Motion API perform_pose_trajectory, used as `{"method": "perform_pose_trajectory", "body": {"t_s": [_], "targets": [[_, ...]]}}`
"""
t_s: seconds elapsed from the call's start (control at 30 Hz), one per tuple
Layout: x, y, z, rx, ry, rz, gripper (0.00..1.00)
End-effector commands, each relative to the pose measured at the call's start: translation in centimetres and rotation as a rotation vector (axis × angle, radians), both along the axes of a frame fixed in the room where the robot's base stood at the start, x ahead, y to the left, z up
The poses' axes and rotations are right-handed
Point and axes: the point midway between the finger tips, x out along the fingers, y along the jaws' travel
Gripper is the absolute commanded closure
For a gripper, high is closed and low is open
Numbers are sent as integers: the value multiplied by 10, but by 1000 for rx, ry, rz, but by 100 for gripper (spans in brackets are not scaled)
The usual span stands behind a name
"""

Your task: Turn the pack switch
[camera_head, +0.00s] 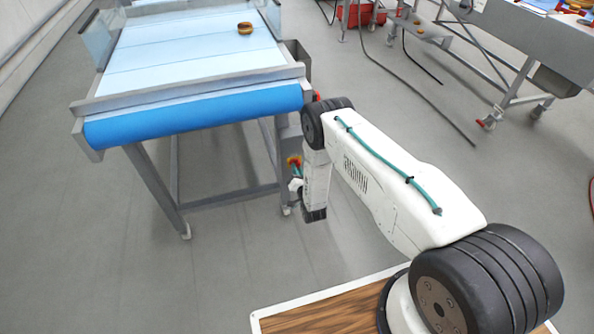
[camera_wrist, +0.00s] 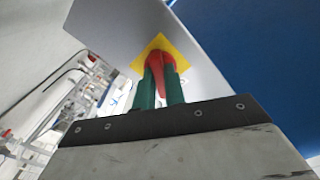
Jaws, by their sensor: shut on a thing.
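The pack switch (camera_wrist: 155,60) shows in the wrist view as a red handle on a yellow square plate (camera_wrist: 181,46), fixed to a grey panel (camera_wrist: 115,28). My gripper (camera_wrist: 160,68) has its two green fingers on either side of the red handle and is shut on it. The fingers hide part of the handle. In the head view, my arm reaches down beside the right end of the conveyor, and a bit of red and yellow (camera_head: 294,161) shows at the wrist. My fingertips are hidden there.
The conveyor (camera_head: 190,65) with a blue front roller stands at the left, with a round filled bun (camera_head: 245,28) on its belt. Another metal machine (camera_head: 500,40) and a red crate (camera_head: 362,14) stand at the back right. Dark cables cross the grey floor between them.

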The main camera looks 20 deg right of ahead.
Motion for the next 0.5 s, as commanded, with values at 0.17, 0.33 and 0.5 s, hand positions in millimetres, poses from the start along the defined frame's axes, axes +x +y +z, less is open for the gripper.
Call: {"method": "perform_pose_trajectory", "body": {"t_s": [0.17, 0.33, 0.5], "targets": [[-1, 0, -1, -30, 1, 0, 100], [-1, 0, -1, -34, 1, 0, 100], [-1, 0, -1, -34, 1, 0, 100]]}}
